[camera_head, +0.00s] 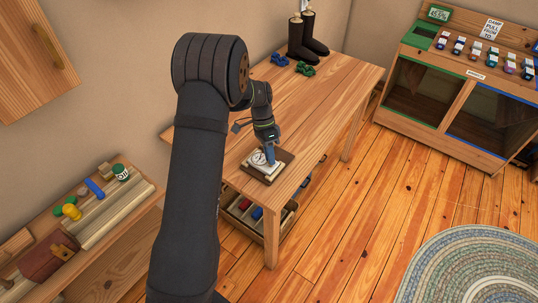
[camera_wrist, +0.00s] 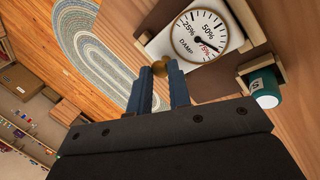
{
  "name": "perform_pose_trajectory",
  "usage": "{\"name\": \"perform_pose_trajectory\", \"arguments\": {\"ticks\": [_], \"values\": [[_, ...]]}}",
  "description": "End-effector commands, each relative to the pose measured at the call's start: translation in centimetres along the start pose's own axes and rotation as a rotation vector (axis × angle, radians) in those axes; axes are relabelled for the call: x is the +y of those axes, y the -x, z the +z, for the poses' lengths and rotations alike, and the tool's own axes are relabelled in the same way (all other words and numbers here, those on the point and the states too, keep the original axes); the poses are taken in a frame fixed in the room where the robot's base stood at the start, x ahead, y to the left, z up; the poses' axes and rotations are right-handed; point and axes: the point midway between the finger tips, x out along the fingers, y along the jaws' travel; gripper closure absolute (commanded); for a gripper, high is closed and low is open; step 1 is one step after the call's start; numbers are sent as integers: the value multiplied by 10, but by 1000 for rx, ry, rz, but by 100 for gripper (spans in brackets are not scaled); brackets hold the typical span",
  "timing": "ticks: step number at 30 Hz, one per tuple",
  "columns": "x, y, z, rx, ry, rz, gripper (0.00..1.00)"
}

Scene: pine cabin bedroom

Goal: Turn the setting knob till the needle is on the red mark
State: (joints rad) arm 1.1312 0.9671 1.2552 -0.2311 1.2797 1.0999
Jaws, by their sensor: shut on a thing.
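The dial gauge (camera_wrist: 200,34) has a round white face marked 25%, 50%, 75% and DAMP. Its dark needle points toward the 75% side, where some red shows; I cannot tell whether it lies exactly on the red mark. The brass setting knob (camera_wrist: 160,65) sits beside the dial. My gripper (camera_wrist: 158,72) is shut on the knob, with its blue fingers on both sides of it. In the head view the gauge (camera_head: 259,160) lies on a dark board on the table, partly hidden by my gripper (camera_head: 269,158).
The gauge stands near the front end of the wooden table (camera_head: 325,85). Boots (camera_head: 308,35) and blue and green items stand at its far end. A green cylinder (camera_wrist: 266,90) is near the gauge. A low shelf (camera_head: 130,215) is at left. A rug (camera_head: 475,265) lies on the floor.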

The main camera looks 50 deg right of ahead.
Motion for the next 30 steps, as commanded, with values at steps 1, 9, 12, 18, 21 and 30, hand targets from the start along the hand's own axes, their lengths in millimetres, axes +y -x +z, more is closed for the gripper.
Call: {"name": "perform_pose_trajectory", "arguments": {"ticks": [1,9,12,18,21,30], "values": [[0,0,-1,-6,-15,0,100],[0,-1,-1,-23,-53,1,100],[0,-1,-1,-24,-55,1,100],[0,-1,-1,-24,-54,1,100],[0,-1,-1,-23,-54,1,76],[0,0,-1,-23,-53,0,60]]}}
